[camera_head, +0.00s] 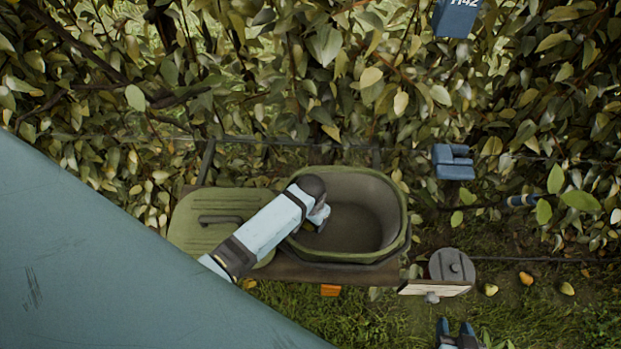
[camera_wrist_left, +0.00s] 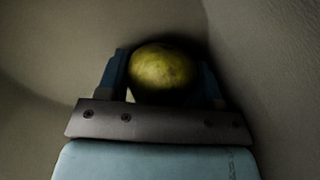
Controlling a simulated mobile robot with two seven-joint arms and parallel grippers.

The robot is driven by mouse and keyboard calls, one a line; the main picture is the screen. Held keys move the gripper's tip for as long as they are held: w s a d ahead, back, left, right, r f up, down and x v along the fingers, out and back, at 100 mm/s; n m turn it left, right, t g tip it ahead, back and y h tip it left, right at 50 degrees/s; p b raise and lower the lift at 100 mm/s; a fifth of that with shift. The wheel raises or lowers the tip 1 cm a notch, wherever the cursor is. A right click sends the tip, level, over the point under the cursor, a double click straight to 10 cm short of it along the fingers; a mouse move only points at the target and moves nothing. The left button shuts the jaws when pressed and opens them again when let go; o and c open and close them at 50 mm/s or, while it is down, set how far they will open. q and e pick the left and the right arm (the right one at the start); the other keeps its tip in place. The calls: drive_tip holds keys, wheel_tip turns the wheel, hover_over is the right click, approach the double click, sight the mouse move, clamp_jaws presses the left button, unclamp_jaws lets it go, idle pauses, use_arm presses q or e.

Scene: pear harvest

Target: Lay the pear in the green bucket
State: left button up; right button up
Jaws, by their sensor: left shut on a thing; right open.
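The green bucket (camera_head: 383,203) stands open on a wooden shelf in the head view, with a greyish inside. My left arm reaches over its left rim and down into it. In the left wrist view a yellow-green pear (camera_wrist_left: 165,76) sits between the blue fingers of my left gripper (camera_wrist_left: 162,66), which is shut on it. Grey bucket walls (camera_wrist_left: 272,60) surround them. I cannot tell whether the pear touches the bucket's bottom. The head view does not show the pear. My right gripper (camera_head: 455,328) is open and empty at the bottom edge, right of the bucket.
A green lid (camera_head: 190,230) with a dark handle lies left of the bucket. A round grey lidded pot (camera_head: 452,265) stands to the right by a wooden box front (camera_head: 433,288). Several pears (camera_head: 567,288) lie on the grass. Dense branches fill the back. A blue-grey panel covers the lower left.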

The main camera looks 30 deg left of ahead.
use_arm(q)
drive_tip(key=shift+f, duration=0.15)
drive_tip(key=o, duration=1.1)
drive_tip(key=shift+c, duration=0.2)
wheel_tip(320, 180, up, 14)
drive_tip(key=shift+f, duration=0.1)
